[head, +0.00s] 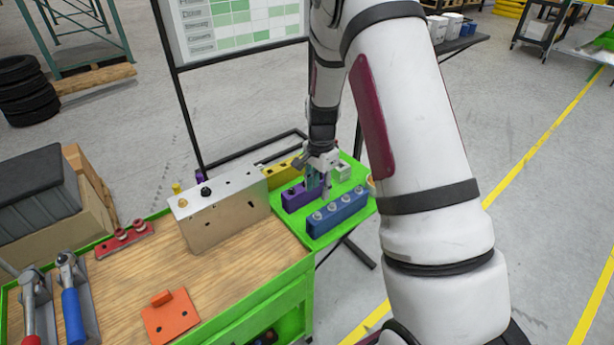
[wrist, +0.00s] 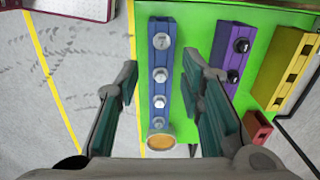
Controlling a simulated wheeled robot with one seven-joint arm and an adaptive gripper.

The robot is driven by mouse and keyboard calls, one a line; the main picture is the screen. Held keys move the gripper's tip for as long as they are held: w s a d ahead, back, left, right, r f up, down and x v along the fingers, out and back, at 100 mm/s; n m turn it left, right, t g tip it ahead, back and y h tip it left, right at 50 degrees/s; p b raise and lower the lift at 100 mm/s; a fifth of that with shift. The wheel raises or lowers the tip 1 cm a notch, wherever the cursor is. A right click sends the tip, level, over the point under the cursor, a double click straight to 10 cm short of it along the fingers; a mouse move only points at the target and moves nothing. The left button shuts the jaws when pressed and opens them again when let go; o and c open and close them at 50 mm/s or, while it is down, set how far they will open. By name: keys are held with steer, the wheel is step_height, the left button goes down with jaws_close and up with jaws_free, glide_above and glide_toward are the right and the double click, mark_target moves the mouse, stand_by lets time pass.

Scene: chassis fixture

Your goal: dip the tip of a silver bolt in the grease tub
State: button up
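Silver bolts stand head-up in a row in the blue rack (head: 338,216). In the wrist view the blue rack (wrist: 161,25) shows silver bolt heads (wrist: 160,75) between my fingers. My gripper (wrist: 161,70) is open and empty, its two fingers apart on either side of the rack's line. In the head view my gripper (head: 319,178) hangs over the green table end, above the racks. A small round tub with tan contents, seemingly the grease tub (wrist: 160,142), is at the rack's near end in the wrist view. In the head view it is partly hidden by my arm.
A purple rack (wrist: 236,50) with dark bolts and a yellow rack (wrist: 285,70) stand beside the blue one. A red piece (wrist: 258,127) is near the green edge. A metal box (head: 222,210) stands left of the racks. The wooden top (head: 230,265) has bare room.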

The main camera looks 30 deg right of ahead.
mark_target(318, 214)
steer(key=shift+w+d+f, duration=0.1)
steer(key=shift+w+f, duration=0.05)
steer(key=shift+f, duration=0.35)
steer(key=shift+w+d+f, duration=0.1)
steer(key=shift+f, duration=0.4)
steer(key=shift+a+f+b, duration=0.1)
steer(key=shift+f+b, duration=0.45)
steer(key=shift+f, duration=2)
steer(key=shift+f+b, duration=0.65)
steer(key=shift+f, duration=1.25)
steer(key=shift+r, duration=0.25)
jaws_close()
steer(key=shift+r+p, duration=0.8)
steer(key=shift+r, duration=2.75)
